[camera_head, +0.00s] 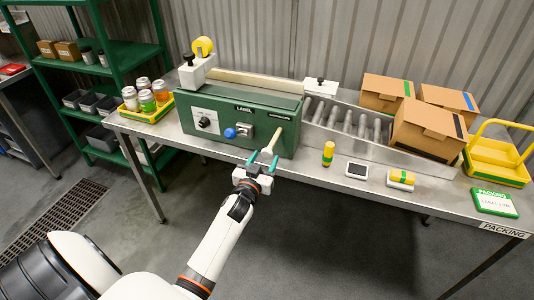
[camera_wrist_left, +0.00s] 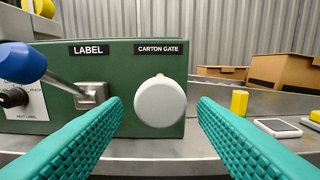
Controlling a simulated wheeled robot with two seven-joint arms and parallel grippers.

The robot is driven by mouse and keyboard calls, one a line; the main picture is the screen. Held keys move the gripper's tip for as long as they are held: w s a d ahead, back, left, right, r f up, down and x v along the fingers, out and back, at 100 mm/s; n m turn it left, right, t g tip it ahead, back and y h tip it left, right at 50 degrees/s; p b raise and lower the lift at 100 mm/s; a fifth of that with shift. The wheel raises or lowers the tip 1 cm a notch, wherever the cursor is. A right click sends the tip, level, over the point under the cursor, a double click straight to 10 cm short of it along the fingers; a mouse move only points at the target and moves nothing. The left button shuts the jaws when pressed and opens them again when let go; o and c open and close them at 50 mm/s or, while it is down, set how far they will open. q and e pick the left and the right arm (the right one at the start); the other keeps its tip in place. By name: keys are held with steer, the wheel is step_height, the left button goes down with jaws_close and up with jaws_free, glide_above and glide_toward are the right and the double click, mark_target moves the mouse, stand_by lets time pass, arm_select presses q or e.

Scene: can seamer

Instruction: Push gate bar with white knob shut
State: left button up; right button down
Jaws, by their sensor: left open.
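The gate bar with its white knob (camera_wrist_left: 160,101) shows end-on in the left wrist view, under the CARTON GATE label on the green machine (camera_wrist_left: 135,62). In the head view the pale bar (camera_head: 274,140) sticks out from the machine's front toward my left gripper (camera_head: 262,161). My left gripper is open, its teal fingers spread on either side of the knob in the left wrist view (camera_wrist_left: 160,112). I cannot tell whether a finger touches the knob. The knob hides the bar behind it in that view. My right gripper is not in view.
A blue-knobbed lever (camera_wrist_left: 22,62) under the LABEL sign stands left of the white knob. A roller conveyor (camera_head: 345,120) and cardboard boxes (camera_head: 428,128) are to the right. A yellow tray (camera_head: 146,112) of jars is at the left.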

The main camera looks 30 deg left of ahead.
arm_select(q)
steer(key=shift+x, duration=1.2)
